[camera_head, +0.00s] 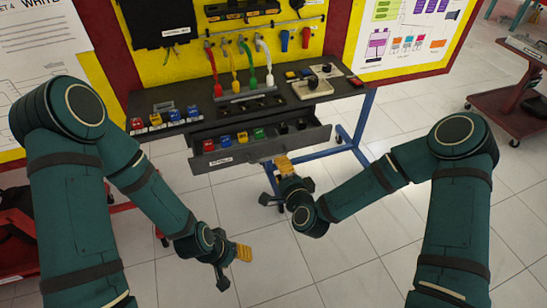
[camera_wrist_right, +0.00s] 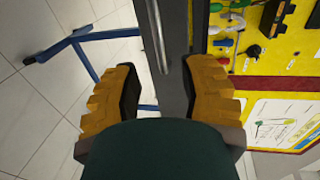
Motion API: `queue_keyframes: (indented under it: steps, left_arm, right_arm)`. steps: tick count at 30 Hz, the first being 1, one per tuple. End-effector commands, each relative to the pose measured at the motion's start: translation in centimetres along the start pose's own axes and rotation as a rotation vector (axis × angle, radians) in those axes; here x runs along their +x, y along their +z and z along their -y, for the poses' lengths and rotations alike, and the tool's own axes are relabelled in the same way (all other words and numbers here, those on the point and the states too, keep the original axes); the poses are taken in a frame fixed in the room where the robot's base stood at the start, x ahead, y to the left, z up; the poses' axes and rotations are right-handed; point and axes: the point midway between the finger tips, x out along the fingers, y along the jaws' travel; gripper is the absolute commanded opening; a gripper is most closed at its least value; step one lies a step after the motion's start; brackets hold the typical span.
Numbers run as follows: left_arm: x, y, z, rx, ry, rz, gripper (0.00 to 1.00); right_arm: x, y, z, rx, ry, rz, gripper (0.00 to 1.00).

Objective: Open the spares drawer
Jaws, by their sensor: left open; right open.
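The spares drawer (camera_head: 247,152) is a dark grey drawer under the bench top, with a white label at the left of its front. It stands pulled out, and several coloured parts show inside it. My right gripper (camera_head: 276,181) is open just in front of and below the drawer front. In the right wrist view, the grey drawer front (camera_wrist_right: 174,75) and a thin bar handle (camera_wrist_right: 157,35) lie beyond and between the yellow fingers of the right gripper (camera_wrist_right: 163,92). No contact is visible. My left gripper (camera_head: 233,266) is open and empty, low over the floor.
The dark bench top (camera_head: 180,97) carries several coloured connectors, a rack of cables and small switches. A yellow tool board (camera_head: 185,62) stands behind. Blue legs (camera_head: 352,140) stand under the bench at right. A red cart (camera_head: 510,85) is far right. The floor in front is clear.

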Motion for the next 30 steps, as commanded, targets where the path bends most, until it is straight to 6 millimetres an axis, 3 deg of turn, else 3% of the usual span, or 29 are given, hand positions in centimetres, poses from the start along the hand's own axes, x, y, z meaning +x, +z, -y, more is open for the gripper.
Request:
queue_keyframes:
  steps: [6,12,25,29,30]
  left_arm:
    - [0.5,-0.1,0.2,0.000,0.000,-0.003,0.52]
    - [0.8,-0.1,0.3,0.001,0.000,-0.004,0.52]
    - [0.8,-0.1,0.3,0.001,0.000,-0.005,0.52]
    - [0.8,-0.1,0.3,0.001,0.000,-0.005,0.52]
    - [0.8,-0.1,0.3,0.001,0.000,-0.005,0.52]
  right_arm:
    - [4.2,0.1,-0.1,0.001,-0.001,0.000,0.41]
    - [6.5,0.0,-0.1,0.001,0.000,0.000,0.41]
    - [7.2,0.0,0.0,0.001,0.001,0.000,0.44]
    - [7.2,0.0,0.0,0.000,0.001,0.000,0.00]
    - [7.2,0.0,0.0,0.000,0.001,0.000,0.00]
